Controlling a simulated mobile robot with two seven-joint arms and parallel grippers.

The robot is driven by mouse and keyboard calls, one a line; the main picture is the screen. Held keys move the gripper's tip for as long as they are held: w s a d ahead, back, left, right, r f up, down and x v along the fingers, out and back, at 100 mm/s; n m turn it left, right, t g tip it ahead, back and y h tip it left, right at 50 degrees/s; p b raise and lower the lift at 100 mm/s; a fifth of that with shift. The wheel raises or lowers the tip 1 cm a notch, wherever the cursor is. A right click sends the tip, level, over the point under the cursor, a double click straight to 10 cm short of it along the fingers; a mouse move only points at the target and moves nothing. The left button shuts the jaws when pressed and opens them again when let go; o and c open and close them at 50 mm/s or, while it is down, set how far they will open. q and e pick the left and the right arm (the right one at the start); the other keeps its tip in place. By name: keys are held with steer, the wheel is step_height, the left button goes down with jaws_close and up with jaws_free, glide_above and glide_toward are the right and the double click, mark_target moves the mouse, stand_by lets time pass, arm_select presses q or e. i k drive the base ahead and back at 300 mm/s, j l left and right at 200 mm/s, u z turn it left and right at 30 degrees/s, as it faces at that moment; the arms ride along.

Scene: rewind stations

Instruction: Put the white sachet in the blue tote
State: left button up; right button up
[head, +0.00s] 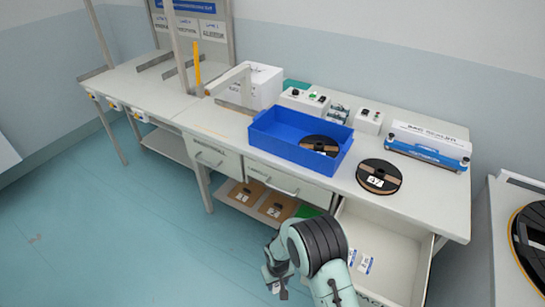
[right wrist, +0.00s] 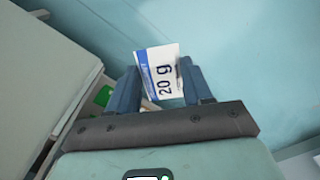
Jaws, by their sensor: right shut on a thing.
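The white sachet (right wrist: 163,72), with a blue edge and "20 g" printed on it, is held between the two fingers of my right gripper (right wrist: 160,82) in the right wrist view. In the head view my right gripper (head: 275,282) is low at the bottom centre, in front of the workbench and left of the open drawer. The blue tote (head: 277,150) stands on the bench top, above and beyond the gripper. A dark reel (head: 320,145) lies in its right part. My left gripper is out of view.
The open drawer (head: 395,235) juts out at the right and holds more white sachets (head: 361,261). Another reel (head: 379,177) lies on the bench right of the tote, near a bag sealer (head: 428,145). A closed drawer (head: 290,184) is below the tote.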

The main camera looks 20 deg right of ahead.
mark_target(300, 137)
steer(key=i+j+z, duration=0.3)
steer(key=i, duration=0.15)
steer(key=i+j+z, duration=0.3)
steer(key=i, duration=0.15)
